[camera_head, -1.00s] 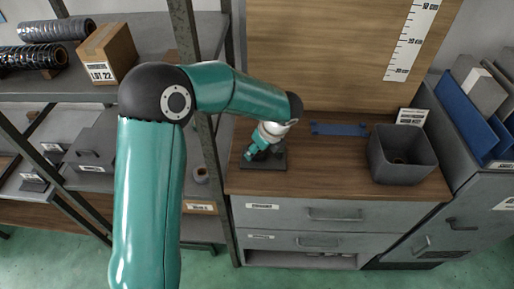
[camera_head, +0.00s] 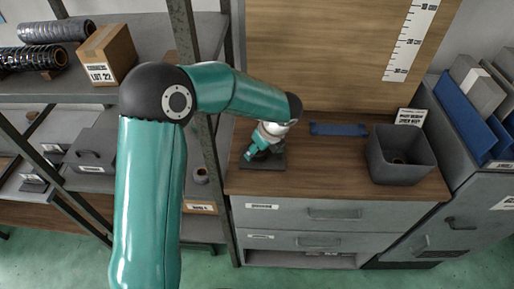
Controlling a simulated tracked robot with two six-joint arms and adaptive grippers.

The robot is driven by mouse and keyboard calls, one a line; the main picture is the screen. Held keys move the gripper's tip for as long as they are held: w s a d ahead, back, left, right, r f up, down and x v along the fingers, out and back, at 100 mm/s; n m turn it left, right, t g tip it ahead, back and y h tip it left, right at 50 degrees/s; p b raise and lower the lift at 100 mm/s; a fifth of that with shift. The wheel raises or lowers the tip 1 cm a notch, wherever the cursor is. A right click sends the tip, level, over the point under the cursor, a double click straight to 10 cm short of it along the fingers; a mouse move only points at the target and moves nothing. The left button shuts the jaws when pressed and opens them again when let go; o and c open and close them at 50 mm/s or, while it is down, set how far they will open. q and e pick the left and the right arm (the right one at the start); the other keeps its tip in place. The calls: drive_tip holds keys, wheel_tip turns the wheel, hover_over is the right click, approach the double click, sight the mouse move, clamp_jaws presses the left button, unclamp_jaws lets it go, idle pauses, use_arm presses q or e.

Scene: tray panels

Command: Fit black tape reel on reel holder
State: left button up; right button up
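My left arm reaches over to the wooden worktop, and its gripper (camera_head: 254,153) is low over a dark flat base (camera_head: 263,164) near the worktop's left end. This base looks like the reel holder. A dark shape shows around the gripper's fingers and may be the black tape reel, but it is too small and covered to tell. I cannot tell whether the fingers are open or shut. My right gripper is not in view.
A grey open bin (camera_head: 402,154) stands on the right of the worktop. A blue strip (camera_head: 338,129) lies behind, near the back panel. A shelf upright (camera_head: 217,150) stands close left of the gripper. A cardboard box (camera_head: 107,54) sits on the upper shelf. The worktop's middle is clear.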

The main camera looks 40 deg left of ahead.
use_arm(q)
drive_tip(key=shift+f+b, duration=0.4)
drive_tip(key=shift+f, duration=0.2)
drive_tip(key=o, duration=0.8)
drive_tip(key=w+p+v, duration=0.1)
drive_tip(key=p+v, duration=0.6)
drive_tip(key=v, duration=0.4)
drive_tip(key=shift+s, duration=0.45)
